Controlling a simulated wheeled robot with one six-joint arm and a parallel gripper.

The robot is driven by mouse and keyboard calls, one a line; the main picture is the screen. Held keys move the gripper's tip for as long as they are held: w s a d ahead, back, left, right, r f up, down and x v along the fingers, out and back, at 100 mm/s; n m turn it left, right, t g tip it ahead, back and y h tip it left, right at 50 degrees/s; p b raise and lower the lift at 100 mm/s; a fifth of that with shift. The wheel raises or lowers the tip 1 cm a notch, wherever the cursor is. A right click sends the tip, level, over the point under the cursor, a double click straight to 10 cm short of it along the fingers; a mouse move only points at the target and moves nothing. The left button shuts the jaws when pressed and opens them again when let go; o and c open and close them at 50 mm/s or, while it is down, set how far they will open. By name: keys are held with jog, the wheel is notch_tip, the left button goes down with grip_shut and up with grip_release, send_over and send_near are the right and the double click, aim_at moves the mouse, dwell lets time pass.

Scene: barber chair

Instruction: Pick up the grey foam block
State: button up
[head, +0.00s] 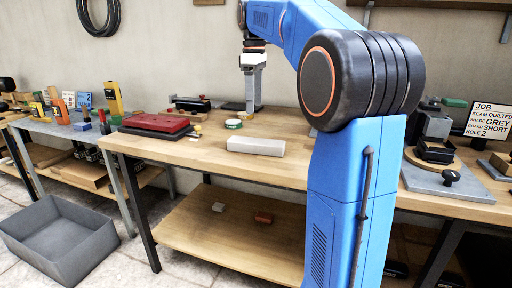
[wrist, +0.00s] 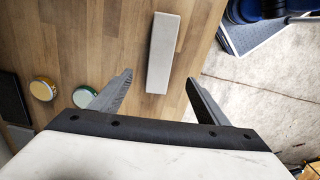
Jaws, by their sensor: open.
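The grey foam block (head: 256,146) is a long pale grey bar lying flat on the wooden workbench (head: 180,151), near its front edge. In the wrist view the block (wrist: 163,52) lies ahead of the fingers, with its near end between their tips in the picture. My gripper (head: 253,106) is above the bench, behind the block in the head view. In the wrist view my gripper (wrist: 159,78) has its fingers spread wide with nothing held. The whole block is visible and apart from the fingers.
A green-rimmed tape roll (head: 233,124) and a yellow one (wrist: 43,89) lie left of the block. A red case (head: 156,125) is further left. A grey bin (head: 62,238) stands on the floor. A sign (head: 490,121) stands at right.

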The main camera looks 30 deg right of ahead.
send_near(256, 141)
jog(key=f, duration=0.5)
jog(key=shift+w, duration=0.35)
jog(key=shift+s+d+f, duration=0.1)
jog(key=shift+f, duration=1.25)
jog(key=shift+s+f, duration=0.1)
jog(key=shift+f, duration=1.2)
jog(key=c, duration=1.1)
